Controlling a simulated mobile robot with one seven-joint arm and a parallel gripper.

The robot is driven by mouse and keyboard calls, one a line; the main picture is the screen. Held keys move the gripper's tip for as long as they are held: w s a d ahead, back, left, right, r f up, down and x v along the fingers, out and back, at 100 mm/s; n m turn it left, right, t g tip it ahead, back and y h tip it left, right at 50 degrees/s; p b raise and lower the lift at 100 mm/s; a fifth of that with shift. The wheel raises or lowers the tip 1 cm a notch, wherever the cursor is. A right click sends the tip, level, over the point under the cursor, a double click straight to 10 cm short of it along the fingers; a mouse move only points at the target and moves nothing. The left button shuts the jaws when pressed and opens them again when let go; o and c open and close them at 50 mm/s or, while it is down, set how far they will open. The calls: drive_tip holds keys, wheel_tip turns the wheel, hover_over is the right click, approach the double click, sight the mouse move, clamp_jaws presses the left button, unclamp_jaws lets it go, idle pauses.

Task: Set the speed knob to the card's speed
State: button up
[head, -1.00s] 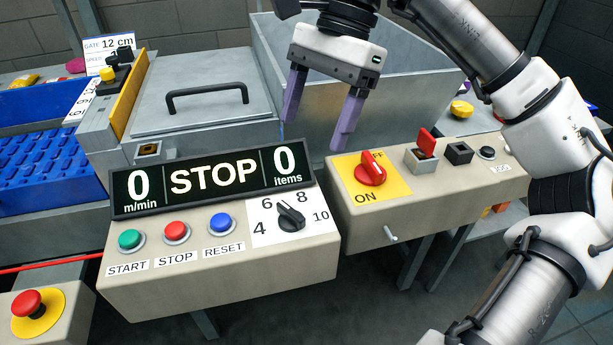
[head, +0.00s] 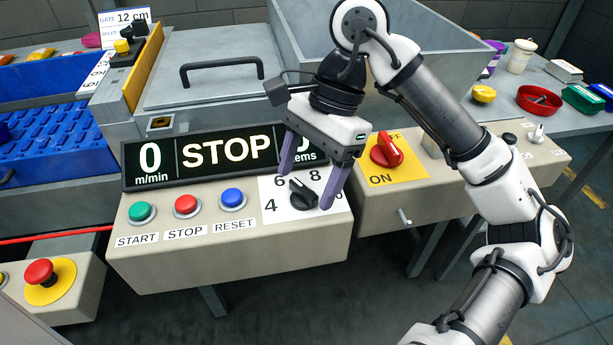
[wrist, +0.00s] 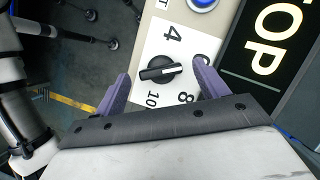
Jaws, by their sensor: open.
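The black speed knob (head: 303,194) sits on a white dial plate (head: 273,187) marked 4, 6, 8 and 10. Its white pointer line leans up-left, toward the 6. The knob also shows in the wrist view (wrist: 158,69), where the 6 is hidden behind a finger. My gripper (head: 308,188) is open, with its purple fingers on either side of the knob; I cannot tell whether they touch it. The wrist view shows the knob between the fingertips (wrist: 161,67). The card (head: 125,16) reads GATE 12 cm; its speed value is hidden behind a yellow-and-black part.
The display (head: 205,157) reads 0 m/min and STOP; my gripper partly covers its right end. Green, red and blue buttons (head: 186,206) lie left of the dial. A red switch (head: 386,150) on a yellow plate stands to the right. A red emergency button (head: 39,272) is lower left.

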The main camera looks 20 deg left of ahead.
drive_tip(key=shift+s+a+f, duration=0.1)
drive_tip(key=shift+s+f, duration=0.1)
drive_tip(key=shift+f, duration=0.25)
drive_tip(key=c, duration=1)
